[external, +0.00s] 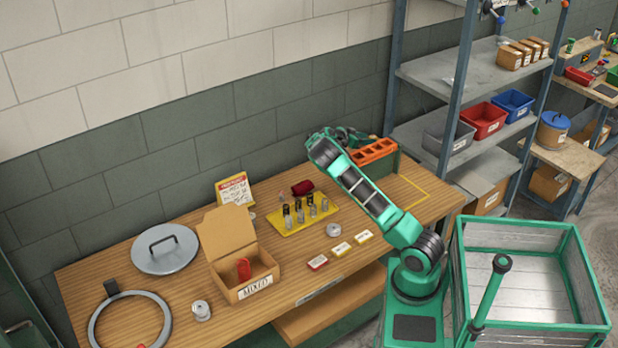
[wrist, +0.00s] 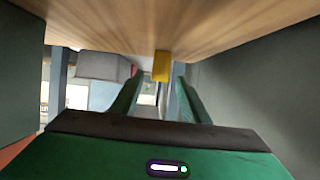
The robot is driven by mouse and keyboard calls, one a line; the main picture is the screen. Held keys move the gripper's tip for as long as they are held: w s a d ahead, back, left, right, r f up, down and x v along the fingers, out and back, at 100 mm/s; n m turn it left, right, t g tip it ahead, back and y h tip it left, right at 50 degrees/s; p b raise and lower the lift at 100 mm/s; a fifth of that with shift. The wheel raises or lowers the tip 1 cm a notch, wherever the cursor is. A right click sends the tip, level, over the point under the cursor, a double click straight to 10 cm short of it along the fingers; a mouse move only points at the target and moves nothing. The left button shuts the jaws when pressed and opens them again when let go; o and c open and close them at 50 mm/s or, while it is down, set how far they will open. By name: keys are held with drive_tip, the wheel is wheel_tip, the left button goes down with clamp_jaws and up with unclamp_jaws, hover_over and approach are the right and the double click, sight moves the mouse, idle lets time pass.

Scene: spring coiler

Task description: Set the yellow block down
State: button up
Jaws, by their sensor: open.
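The yellow block (wrist: 161,66) shows in the wrist view, upright against the wooden surface that fills the top of that view. My gripper (wrist: 160,84) is open, with one green finger on each side of the block and a visible gap to it. In the external view my gripper (external: 350,135) is at the back of the workbench by the wall, partly hidden behind my arm and the orange holder. The yellow block is hidden in the external view.
An orange slotted holder (external: 374,151) stands close to my gripper. A yellow tray (external: 290,222) with several small cylinders, a MIXED box (external: 245,275) and a round lid (external: 164,250) are on the workbench (external: 130,325). Shelving (external: 470,75) stands to the right.

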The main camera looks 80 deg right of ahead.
drive_tip(key=v, duration=0.9)
drive_tip(key=shift+w+a, duration=0.1)
drive_tip(key=shift+w+a, duration=0.2)
drive_tip(key=shift+a, duration=0.1)
drive_tip(key=w+a+r+n+t+y, duration=0.1)
drive_tip(key=w+a+n+t+y, duration=0.35)
drive_tip(key=a, duration=0.95)
drive_tip(key=w+a+r+n+t+y, duration=0.1)
drive_tip(key=a+r+n+y, duration=0.1)
drive_tip(key=a+n, duration=0.95)
drive_tip(key=s+a+n+t+y, duration=0.1)
drive_tip(key=s+a+n+t, duration=0.1)
drive_tip(key=s+a, duration=0.7)
drive_tip(key=s+a+n+t+y, duration=0.2)
drive_tip(key=s+a, duration=0.8)
drive_tip(key=a, duration=0.9)
drive_tip(key=shift+a+f+n, duration=0.3)
drive_tip(key=shift+a+f, duration=0.1)
drive_tip(key=shift+f, duration=0.05)
drive_tip(key=shift+s, duration=0.15)
